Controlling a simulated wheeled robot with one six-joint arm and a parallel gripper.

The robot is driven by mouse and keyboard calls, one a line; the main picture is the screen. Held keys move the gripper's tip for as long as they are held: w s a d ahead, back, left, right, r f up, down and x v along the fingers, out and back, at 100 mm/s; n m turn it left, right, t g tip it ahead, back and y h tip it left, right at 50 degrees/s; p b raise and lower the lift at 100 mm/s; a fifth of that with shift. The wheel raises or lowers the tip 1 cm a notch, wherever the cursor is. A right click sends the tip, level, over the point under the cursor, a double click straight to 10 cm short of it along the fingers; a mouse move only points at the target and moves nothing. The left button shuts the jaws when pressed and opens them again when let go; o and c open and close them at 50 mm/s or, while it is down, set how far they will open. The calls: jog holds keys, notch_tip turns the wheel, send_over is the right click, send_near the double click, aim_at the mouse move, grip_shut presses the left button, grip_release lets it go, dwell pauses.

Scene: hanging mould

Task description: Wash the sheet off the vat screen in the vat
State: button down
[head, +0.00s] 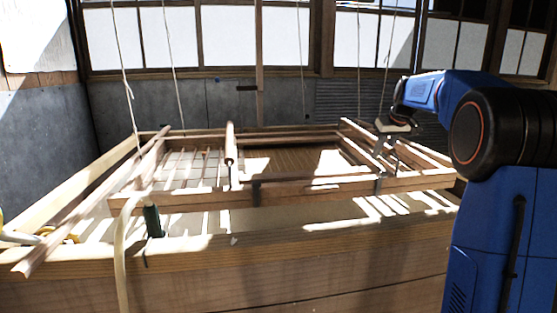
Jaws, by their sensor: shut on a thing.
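The wooden mould frame (300,192) hangs on cords, level or nearly so, over the big wooden vat (250,262). A brown, finely ribbed screen (300,160) shows inside the frame. Bright white patches lie on it; I cannot tell sheet from sunlight. My gripper (381,150) is at the frame's right side, shut on the frame's right rail (359,146); its fingertips are small and partly shaded. Pale liquid (290,218) shows in the vat between the frame and the near wall. I cannot tell whether the screen touches the liquid.
Hanging cords (127,75) rise on both sides of the frame. Loose wooden poles (95,210) slant across the vat's left end. A dark green peg (153,220) stands at the near left. A grey wall (215,105) and paned windows close off the back.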

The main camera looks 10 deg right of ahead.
jog(key=shift+r, duration=2.6)
jog(key=c, duration=1.4)
grip_release()
jog(key=v, duration=1.7)
jog(key=s+a+f, duration=0.4)
jog(key=s+a, duration=0.5)
jog(key=shift+g, duration=0.4)
jog(key=s+a+f, duration=0.4)
jog(key=s+f, duration=0.7)
jog(key=s+a+f, duration=0.5)
jog(key=s+f, duration=0.6)
jog(key=s+a+f, duration=0.4)
jog(key=s+f, duration=0.7)
jog(key=f, duration=0.1)
jog(key=shift+s+a+f, duration=0.1)
jog(key=shift+s+a, duration=0.1)
jog(key=shift+a, duration=0.1)
